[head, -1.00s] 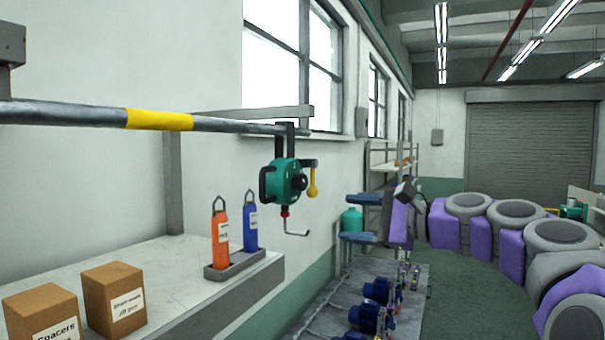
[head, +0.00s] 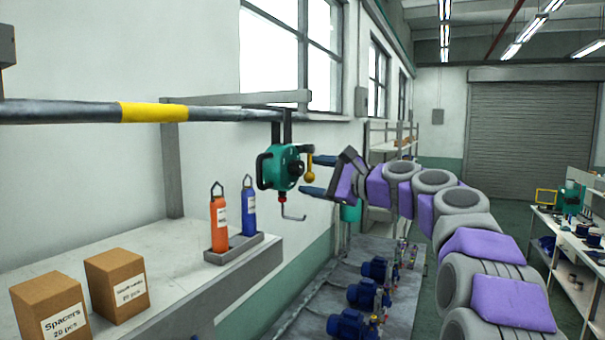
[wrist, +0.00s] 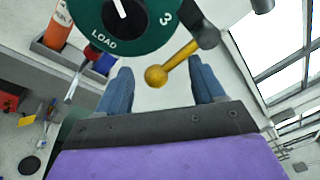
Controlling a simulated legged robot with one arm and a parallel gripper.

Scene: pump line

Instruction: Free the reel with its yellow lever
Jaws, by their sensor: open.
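The reel (head: 278,167) is a teal-green device hanging from the horizontal rail, with a hook below it. Its yellow lever (head: 310,170) ends in a ball and sits on the reel's right side, pointing down. In the wrist view the lever (wrist: 170,63) slants down-left from a dark pivot, its ball between my fingers. The reel's face (wrist: 130,28) there shows "LOAD", a "3" and a white pointer. My gripper (head: 322,176) is open, with blue fingers either side of the lever's ball; no contact is clear. It also shows in the wrist view (wrist: 160,90).
The rail (head: 60,111) with a yellow band runs across the left. Below it a shelf (head: 150,255) holds two cardboard boxes (head: 118,285) and a tray with orange (head: 219,222) and blue (head: 249,210) bottles. Several blue pumps (head: 365,295) stand on a low bench.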

